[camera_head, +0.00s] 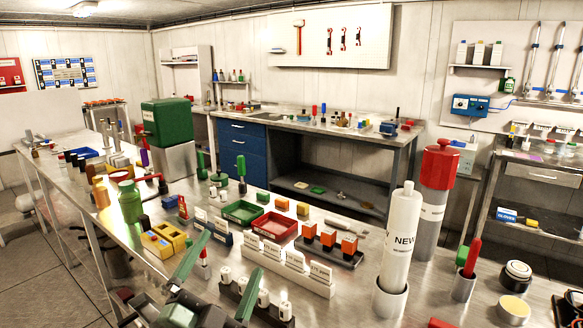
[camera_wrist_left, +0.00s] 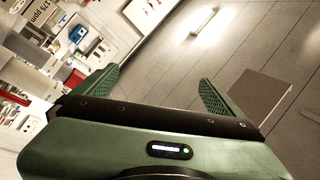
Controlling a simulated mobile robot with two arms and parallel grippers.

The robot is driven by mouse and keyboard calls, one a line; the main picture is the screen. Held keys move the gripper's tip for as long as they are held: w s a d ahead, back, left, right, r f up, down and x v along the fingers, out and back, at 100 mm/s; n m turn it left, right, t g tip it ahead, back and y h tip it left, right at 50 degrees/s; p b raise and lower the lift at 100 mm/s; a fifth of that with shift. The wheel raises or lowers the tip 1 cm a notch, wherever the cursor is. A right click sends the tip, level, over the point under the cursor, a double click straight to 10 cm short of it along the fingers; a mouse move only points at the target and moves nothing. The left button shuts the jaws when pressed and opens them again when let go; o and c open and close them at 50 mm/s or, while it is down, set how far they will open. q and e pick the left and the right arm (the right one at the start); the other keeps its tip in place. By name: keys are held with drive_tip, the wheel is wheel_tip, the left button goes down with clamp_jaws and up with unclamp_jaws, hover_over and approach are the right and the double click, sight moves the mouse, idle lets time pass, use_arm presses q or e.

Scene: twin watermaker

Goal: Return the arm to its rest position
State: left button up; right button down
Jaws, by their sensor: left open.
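My left gripper (camera_head: 232,254) shows at the lower middle of the head view, over the front part of the steel workbench (camera_head: 345,288). Its two green fingers are spread apart with nothing between them. In the left wrist view the same open fingers (camera_wrist_left: 158,76) show against the floor, with bench items off to the left. A rack of small white bottles (camera_head: 264,298) appears right by the fingers in the head view; I cannot tell the gap. My right gripper is in neither view.
A white cylinder (camera_head: 402,235) stands upright in a holder, with a red-capped grey cylinder (camera_head: 433,200) behind it. Green (camera_head: 242,212) and red (camera_head: 275,226) trays, orange-topped blocks (camera_head: 328,238) and a green bottle (camera_head: 130,202) crowd the bench. Floor (camera_head: 40,262) is open at the left.

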use_arm(q)
drive_tip(key=s+a+f+n+g+y, duration=0.2)
drive_tip(key=s+a+f+n+g, duration=0.1)
drive_tip(key=f, duration=0.5)
drive_tip(key=s+a+f+n+g+y, duration=0.2)
drive_tip(key=a+f+n+g, duration=0.1)
drive_tip(key=f, duration=0.4)
drive_tip(key=s+a+f+n+g+y, duration=0.2)
drive_tip(key=s+a+f+g, duration=0.1)
drive_tip(key=f, duration=0.5)
drive_tip(key=s+f+n+g, duration=0.1)
drive_tip(key=s+f+g, duration=0.3)
drive_tip(key=s+f, duration=0.4)
drive_tip(key=s+f+n+g, duration=0.2)
drive_tip(key=s+f+g, duration=0.3)
drive_tip(key=s, duration=0.5)
wheel_tip(320, 180, down, 23)
drive_tip(key=s+g, duration=0.1)
drive_tip(key=s+a+f+g+p, duration=0.1)
drive_tip(key=s+a+f, duration=0.2)
drive_tip(key=s+f, duration=1.3)
drive_tip(key=shift+s+f+m+p, duration=0.25)
drive_tip(key=shift+f+m+p, duration=0.05)
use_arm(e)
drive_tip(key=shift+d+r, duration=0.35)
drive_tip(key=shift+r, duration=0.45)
use_arm(q)
drive_tip(key=shift+a, duration=0.1)
